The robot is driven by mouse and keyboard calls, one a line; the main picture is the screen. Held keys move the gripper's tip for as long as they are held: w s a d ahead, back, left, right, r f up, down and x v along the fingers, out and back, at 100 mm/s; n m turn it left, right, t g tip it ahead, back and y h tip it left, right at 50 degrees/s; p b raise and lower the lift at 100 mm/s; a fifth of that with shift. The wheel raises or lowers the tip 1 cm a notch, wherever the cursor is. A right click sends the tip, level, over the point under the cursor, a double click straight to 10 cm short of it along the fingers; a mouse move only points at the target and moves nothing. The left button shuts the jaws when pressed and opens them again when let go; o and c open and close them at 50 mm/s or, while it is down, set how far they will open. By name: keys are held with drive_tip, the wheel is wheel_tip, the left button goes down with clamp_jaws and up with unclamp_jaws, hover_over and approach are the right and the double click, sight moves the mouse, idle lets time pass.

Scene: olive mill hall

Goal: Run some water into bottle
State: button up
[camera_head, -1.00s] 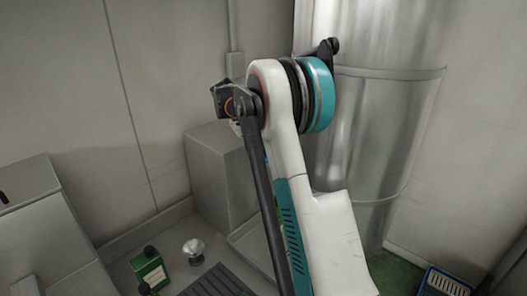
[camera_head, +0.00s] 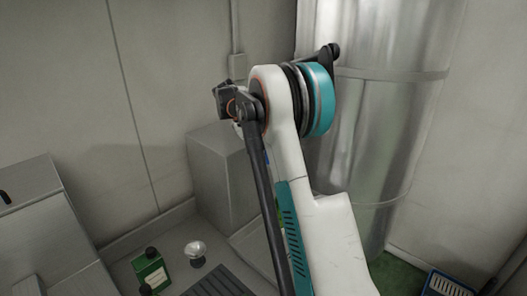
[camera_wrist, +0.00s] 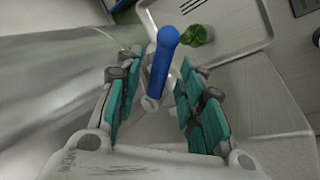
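In the wrist view, my gripper (camera_wrist: 158,95) is open, its teal-padded fingers on either side of a blue lever or handle (camera_wrist: 160,62), which looks like a tap's. A gap shows between the lever and the pads. A small green object (camera_wrist: 198,35), possibly the bottle seen from above, stands on a pale tray-like surface (camera_wrist: 240,40) just beyond the lever.
A large shiny metal tank (camera_head: 375,120) stands behind my arm and fills the left of the wrist view. A grey box (camera_head: 220,175) stands by the wall. A blue-edged crate (camera_head: 445,283) is at lower right.

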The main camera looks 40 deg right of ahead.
drive_tip(key=shift+r, duration=0.1)
drive_tip(key=v, duration=1.1)
drive_tip(key=shift+w+a+r, duration=0.2)
drive_tip(key=shift+a+r, duration=0.05)
drive_tip(key=shift+r, duration=0.05)
